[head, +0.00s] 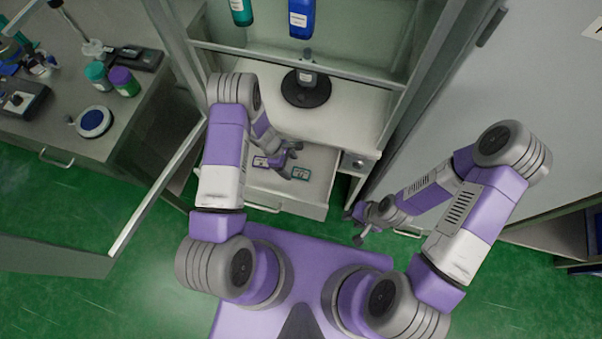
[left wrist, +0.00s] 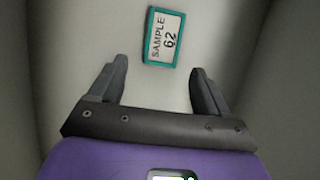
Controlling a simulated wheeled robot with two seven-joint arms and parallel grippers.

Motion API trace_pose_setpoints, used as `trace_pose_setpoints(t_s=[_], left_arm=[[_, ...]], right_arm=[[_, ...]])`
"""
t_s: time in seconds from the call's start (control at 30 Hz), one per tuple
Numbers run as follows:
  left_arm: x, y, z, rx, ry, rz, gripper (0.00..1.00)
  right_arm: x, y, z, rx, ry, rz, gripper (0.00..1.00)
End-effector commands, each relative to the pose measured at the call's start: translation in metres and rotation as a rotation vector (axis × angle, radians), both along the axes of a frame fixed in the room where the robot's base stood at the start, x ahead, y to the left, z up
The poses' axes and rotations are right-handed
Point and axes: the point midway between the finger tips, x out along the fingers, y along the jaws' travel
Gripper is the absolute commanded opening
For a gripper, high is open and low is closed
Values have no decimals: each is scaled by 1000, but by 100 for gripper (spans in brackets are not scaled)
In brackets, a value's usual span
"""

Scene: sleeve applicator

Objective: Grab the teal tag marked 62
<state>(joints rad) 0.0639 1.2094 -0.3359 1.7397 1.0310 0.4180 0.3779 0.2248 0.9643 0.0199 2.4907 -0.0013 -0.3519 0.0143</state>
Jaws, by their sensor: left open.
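The teal tag (left wrist: 164,36) has a teal border and a pale face reading "SAMPLE 62". It lies flat on the pale drawer floor, beyond the fingertips in the left wrist view. In the head view a teal-bordered tag (head: 301,173) lies in the open drawer (head: 315,197). My left gripper (left wrist: 158,82) is open and empty, its fingers apart on either side below the tag. In the head view my left gripper (head: 283,161) is over the drawer, left of the teal tag. My right gripper (head: 354,227) is right of the drawer, small and unclear.
A purple-edged tag (head: 260,162) lies further left in the drawer. Above it, a shelf holds a bottle on a black round base (head: 306,91). A side bench (head: 60,120) with jars and instruments stands at left. Drawer walls bound the space around my left gripper.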

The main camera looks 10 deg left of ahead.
Motion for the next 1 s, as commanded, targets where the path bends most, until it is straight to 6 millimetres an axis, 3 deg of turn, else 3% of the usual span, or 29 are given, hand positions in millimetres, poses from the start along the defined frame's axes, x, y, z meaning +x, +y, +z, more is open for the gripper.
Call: trace_pose_setpoints(t_s=[0.07,0.23,0.53,0.93,1.0], left_arm=[[-1,-17,-1,0,2,-4,78],[-2,-23,-26,1,3,0,78],[-1,-25,-28,1,1,-1,78],[-1,-25,-28,1,1,0,18],[-1,-25,-28,1,1,-1,18]], right_arm=[[0,0,-1,0,0,0,38],[0,0,-11,0,0,0,38],[0,0,-10,0,0,0,38],[0,0,-10,0,0,0,38],[0,0,-10,0,0,0,38]])
